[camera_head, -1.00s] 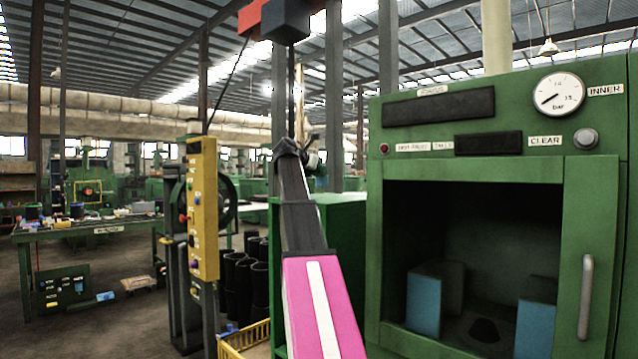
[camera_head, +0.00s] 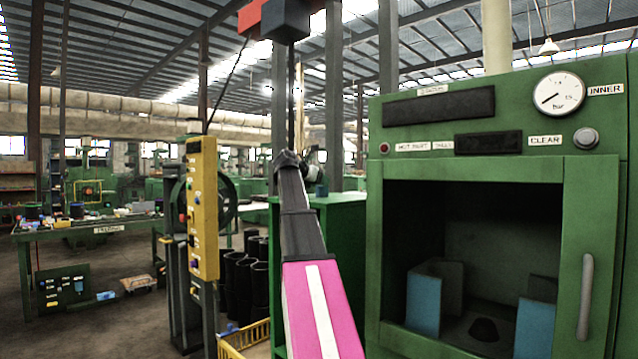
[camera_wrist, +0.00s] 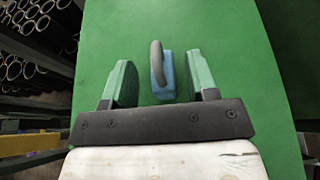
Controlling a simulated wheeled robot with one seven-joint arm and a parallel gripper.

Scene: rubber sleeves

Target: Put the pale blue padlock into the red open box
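The pale blue padlock (camera_wrist: 166,82) stands on a green surface in the wrist view, its dark shackle towards the top of the picture. My gripper (camera_wrist: 162,78) is open, with one green finger on each side of the padlock and a visible gap on both sides. In the head view my gripper (camera_head: 312,172) is small and partly hidden by my arm, over the green cabinet top. A small bluish shape just below it seems to be the padlock (camera_head: 321,190). I cannot make out a red open box in either view.
A green machine (camera_head: 475,170) with an open chamber stands at the right. A yellow control panel (camera_head: 203,210) stands left of my arm, with black cylinders (camera_head: 245,280) and a yellow crate (camera_head: 243,340) near it. A cluttered bench (camera_head: 100,227) is at the far left.

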